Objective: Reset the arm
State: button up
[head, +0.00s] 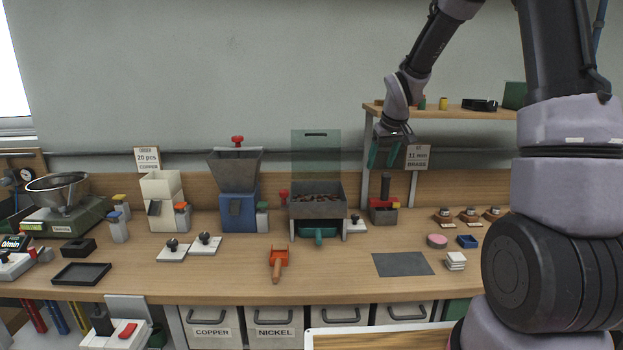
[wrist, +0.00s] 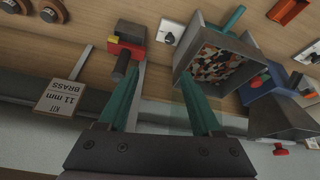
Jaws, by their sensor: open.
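My gripper (head: 383,155) hangs at the end of my arm, above the back of the workbench (head: 220,262) and in front of the upper shelf's left end. In the wrist view its two teal fingers (wrist: 165,100) are wide apart, with nothing between them. It is open and empty. It is clear of the bench top and touches nothing that I can see. Below it in the head view stands a small red and dark device (head: 383,210). To its left is a grey hopper tray (head: 318,198) full of small parts.
An "11 mm BRASS" sign (head: 418,157) stands close right of my gripper. The shelf (head: 450,112) carries small items. A blue machine with a grey hopper (head: 236,178) stands further left. An orange-handled scoop (head: 277,262) and a grey mat (head: 403,264) lie at the front.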

jog(key=s+d+r+m+t, duration=0.1)
jog(key=s+d+r+m, duration=0.15)
jog(key=s+r, duration=1.2)
jog(key=s+r+m, duration=0.1)
jog(key=s+m, duration=0.1)
jog(key=s, duration=0.6)
jog(key=s+r+m+t+y, duration=0.1)
jog(key=s+r+m, duration=0.1)
jog(key=s, duration=0.6)
jog(key=shift+s+a+r, duration=0.2)
jog(key=shift+a+r, duration=0.1)
